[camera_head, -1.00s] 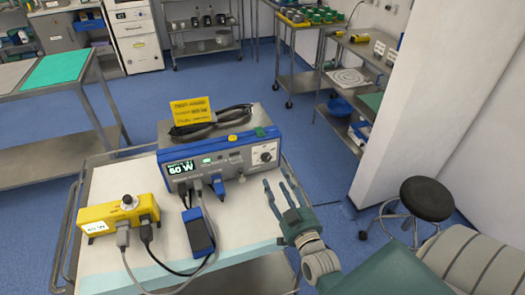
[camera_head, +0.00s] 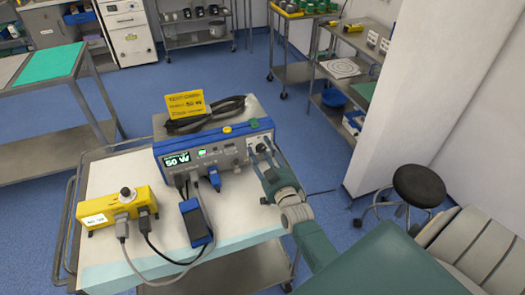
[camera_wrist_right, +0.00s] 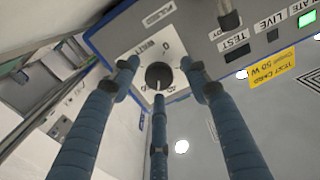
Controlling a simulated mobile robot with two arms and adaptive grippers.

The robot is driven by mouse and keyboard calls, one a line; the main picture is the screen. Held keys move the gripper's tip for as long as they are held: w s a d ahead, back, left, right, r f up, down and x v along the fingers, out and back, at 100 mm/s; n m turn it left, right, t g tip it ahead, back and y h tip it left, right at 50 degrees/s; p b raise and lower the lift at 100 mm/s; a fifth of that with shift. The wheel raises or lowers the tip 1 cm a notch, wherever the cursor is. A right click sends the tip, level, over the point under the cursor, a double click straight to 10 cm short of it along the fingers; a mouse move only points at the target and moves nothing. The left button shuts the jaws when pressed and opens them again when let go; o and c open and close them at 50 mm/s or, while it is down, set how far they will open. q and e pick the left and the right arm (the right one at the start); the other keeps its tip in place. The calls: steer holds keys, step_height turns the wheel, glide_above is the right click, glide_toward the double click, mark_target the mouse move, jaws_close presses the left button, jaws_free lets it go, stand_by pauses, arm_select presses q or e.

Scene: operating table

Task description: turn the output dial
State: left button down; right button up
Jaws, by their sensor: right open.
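In the head view my fingers largely cover the dial. My right gripper (camera_head: 258,155) is at the right end of the front panel. In the wrist view its three blue fingers (camera_wrist_right: 160,85) are spread open around the dial; I cannot tell if any touches it. My left gripper is not in view.
A yellow tester box (camera_head: 118,207) and a blue pedal (camera_head: 195,222) are on the cart (camera_head: 150,166), with cables in front. A black stool (camera_head: 419,186) stands right.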

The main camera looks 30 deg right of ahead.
steer(key=c, duration=1.1)
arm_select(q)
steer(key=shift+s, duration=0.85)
arm_select(e)
steer(key=shift+r+m, duration=0.15)
steer(key=shift+m, duration=0.15)
steer(key=m, duration=0.3)
steer(key=shift+d+m, duration=0.1)
steer(key=shift+m, duration=0.2)
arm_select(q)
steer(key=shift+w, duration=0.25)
arm_select(e)
steer(key=shift+d+r+m, duration=0.1)
steer(key=shift+r+m, duration=0.05)
steer(key=shift+m, duration=1.75)
steer(key=o, duration=1)
steer(key=shift+o, duration=0.5)
